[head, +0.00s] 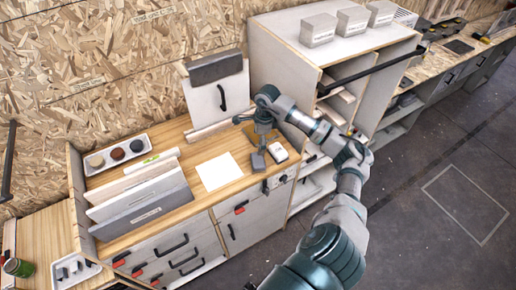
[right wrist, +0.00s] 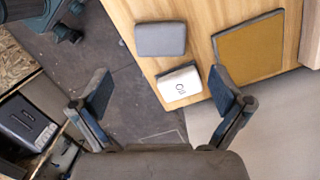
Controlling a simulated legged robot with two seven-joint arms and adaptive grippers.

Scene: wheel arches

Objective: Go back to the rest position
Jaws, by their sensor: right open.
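My right arm reaches from the bottom right of the head view over the wooden workbench (head: 180,225). My right gripper (head: 254,122) is at the bench's right end, and its exact finger pose is hard to make out there. In the right wrist view the right gripper (right wrist: 161,76) has its two fingers spread wide with nothing held between them. A grey block (right wrist: 160,39) and a white block with a dark mark (right wrist: 180,83) lie on the bench below it, apart from the fingers as far as I can tell. My left gripper is not in view.
A mustard pad (right wrist: 248,46) lies near the blocks. A white sheet (head: 220,172), upright panels (head: 140,205) and a tray of round pads (head: 118,154) occupy the bench. A shelf cabinet (head: 285,65) stands close behind the arm. Open floor (head: 440,190) is at right.

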